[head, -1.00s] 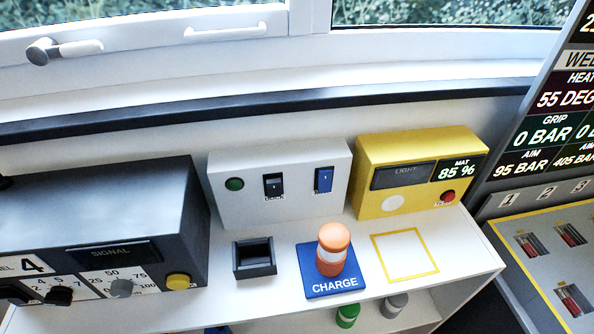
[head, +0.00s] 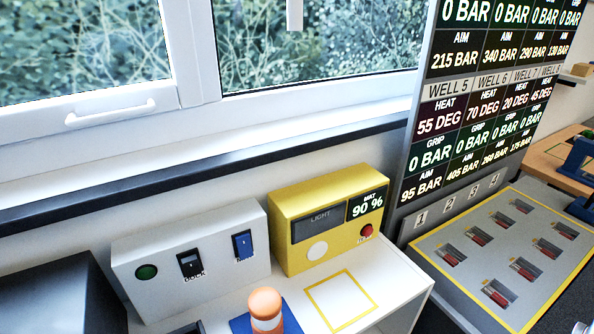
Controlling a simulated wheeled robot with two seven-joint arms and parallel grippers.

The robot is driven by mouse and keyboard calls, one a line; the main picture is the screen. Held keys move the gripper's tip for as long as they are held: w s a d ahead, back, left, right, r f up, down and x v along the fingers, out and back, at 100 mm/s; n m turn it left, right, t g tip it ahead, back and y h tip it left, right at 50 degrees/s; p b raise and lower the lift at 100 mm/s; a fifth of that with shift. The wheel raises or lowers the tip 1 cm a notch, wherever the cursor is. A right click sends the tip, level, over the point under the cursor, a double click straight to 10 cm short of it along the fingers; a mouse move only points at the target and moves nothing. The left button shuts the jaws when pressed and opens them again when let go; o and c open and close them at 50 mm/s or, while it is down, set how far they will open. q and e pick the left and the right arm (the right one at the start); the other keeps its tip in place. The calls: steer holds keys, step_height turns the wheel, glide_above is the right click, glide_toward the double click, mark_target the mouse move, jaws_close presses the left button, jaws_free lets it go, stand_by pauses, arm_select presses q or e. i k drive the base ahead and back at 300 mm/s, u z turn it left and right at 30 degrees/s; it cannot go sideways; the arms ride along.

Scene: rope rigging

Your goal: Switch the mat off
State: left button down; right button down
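The white switch box (head: 190,262) stands on the white shelf against the wall. It carries a round green lamp or button (head: 147,272), a black rocker switch (head: 190,263) and a blue rocker switch (head: 243,244). Their small labels are too blurred to read surely. The yellow box (head: 290,257) beside it has a dark LIGHT panel (head: 319,224), a MAT display (head: 367,203) reading 90 %, a white round button (head: 317,251) and a red button (head: 366,231). An orange and white cylinder (head: 265,312) stands on the blue mat (head: 292,322). Neither gripper shows.
A yellow-outlined empty square (head: 341,299) lies on the shelf right of the blue mat. A dark box (head: 62,300) stands at the left. A tall display board (head: 480,90) and a grey tray (head: 470,286) with several red-ended pieces are at the right.

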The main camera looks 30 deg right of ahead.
mark_target(243, 244)
steer(key=k, duration=1.25)
steer(key=z, duration=0.8)
steer(key=i, duration=1.15)
steer(key=u, duration=1.05)
